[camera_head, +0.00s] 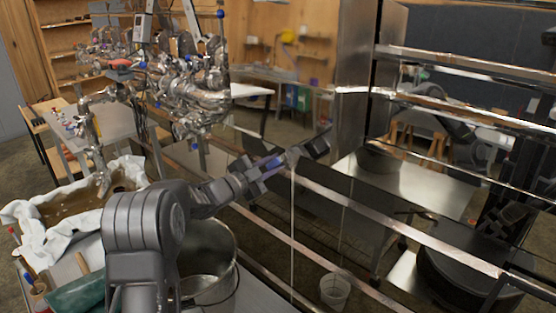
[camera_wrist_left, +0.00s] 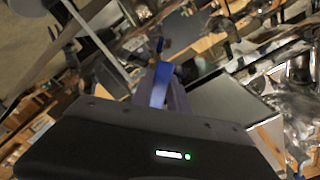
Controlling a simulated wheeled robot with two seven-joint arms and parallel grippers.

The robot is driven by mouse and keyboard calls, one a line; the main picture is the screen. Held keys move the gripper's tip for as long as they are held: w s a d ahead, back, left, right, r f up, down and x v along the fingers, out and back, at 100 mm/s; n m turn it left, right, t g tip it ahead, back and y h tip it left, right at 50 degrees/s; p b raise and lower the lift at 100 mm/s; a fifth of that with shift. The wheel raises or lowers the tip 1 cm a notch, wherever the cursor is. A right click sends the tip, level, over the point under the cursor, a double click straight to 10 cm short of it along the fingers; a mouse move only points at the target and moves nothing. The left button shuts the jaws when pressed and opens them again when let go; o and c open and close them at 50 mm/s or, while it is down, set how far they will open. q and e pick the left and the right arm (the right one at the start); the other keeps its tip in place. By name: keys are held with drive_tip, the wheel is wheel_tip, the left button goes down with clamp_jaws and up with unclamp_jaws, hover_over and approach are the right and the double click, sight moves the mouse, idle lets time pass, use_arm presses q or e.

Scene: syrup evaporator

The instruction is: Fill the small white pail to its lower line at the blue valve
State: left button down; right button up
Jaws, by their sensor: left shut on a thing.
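My left gripper (camera_head: 276,164) reaches out at mid-picture in the head view, beside the steel rails. It is shut on a slim blue piece, which I take to be the blue valve's handle (camera_head: 268,165); it also shows between the fingers in the left wrist view (camera_wrist_left: 161,84). The valve's body and spout are hidden. A small, pale, translucent pail (camera_head: 335,291) is low in the head view, below and right of the gripper. I cannot make out its lines or its contents. A thin pale line runs down below the gripper; I cannot tell whether it is liquid.
A large steel pot (camera_head: 222,268) stands behind my left forearm. A cloth-lined tub (camera_head: 48,238) holds brown liquid at the left. Shiny pipework (camera_head: 190,85) rises behind. Steel rails (camera_head: 450,243) cross the right side, where dark shapes look like reflections.

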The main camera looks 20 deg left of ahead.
use_arm(q)
drive_tip(key=shift+s+d+f+n, duration=0.2)
drive_tip(key=shift+f+n, duration=0.4)
drive_tip(key=shift+n, duration=0.4)
drive_tip(key=shift+f, duration=0.15)
drive_tip(key=c, duration=1.6)
unclamp_jaws()
drive_tip(key=shift+s, duration=0.2)
drive_tip(key=shift+o, duration=0.7)
drive_tip(key=shift+s+a+r, duration=0.15)
drive_tip(key=shift+r, duration=0.05)
drive_tip(key=shift+o, duration=0.7)
drive_tip(key=shift+s, duration=0.1)
drive_tip(key=shift+o, duration=0.2)
drive_tip(key=shift+d+r, duration=0.1)
drive_tip(key=shift+d, duration=0.15)
drive_tip(key=shift+w, duration=0.25)
